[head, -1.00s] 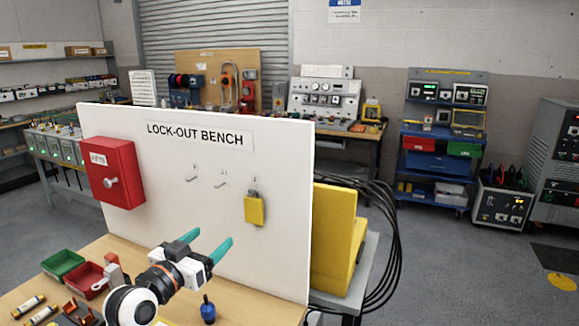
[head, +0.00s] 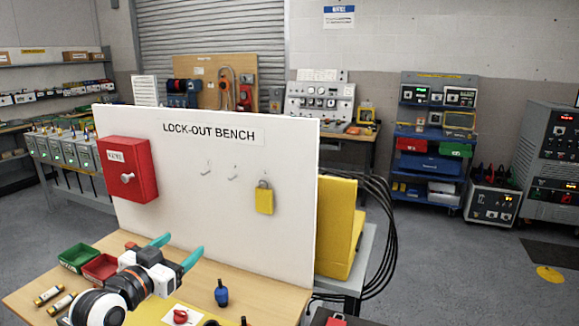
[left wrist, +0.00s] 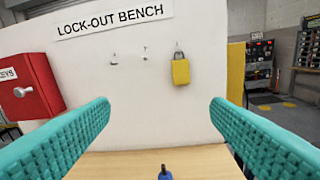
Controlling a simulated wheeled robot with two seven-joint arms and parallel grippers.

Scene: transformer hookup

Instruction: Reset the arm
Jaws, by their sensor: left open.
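My left gripper (head: 178,250) is open and empty, with two teal fingers, above the wooden bench top (head: 255,290) in front of the white lock-out board (head: 215,220). In the left wrist view its fingers (left wrist: 160,130) stand wide apart with nothing between them but the board and bench behind. A yellow padlock (head: 264,198) hangs on the board's right hook, apart from the gripper; it also shows in the left wrist view (left wrist: 181,70). Two other hooks are bare. My right gripper is not in view.
A red key box (head: 128,168) is fixed to the board's left. On the bench are a green bin (head: 77,257), a red bin (head: 100,267), a blue-and-black item (head: 221,293), a red item (head: 181,316) and fuse-like cylinders (head: 50,295). A yellow panel (head: 335,235) and black cables stand right.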

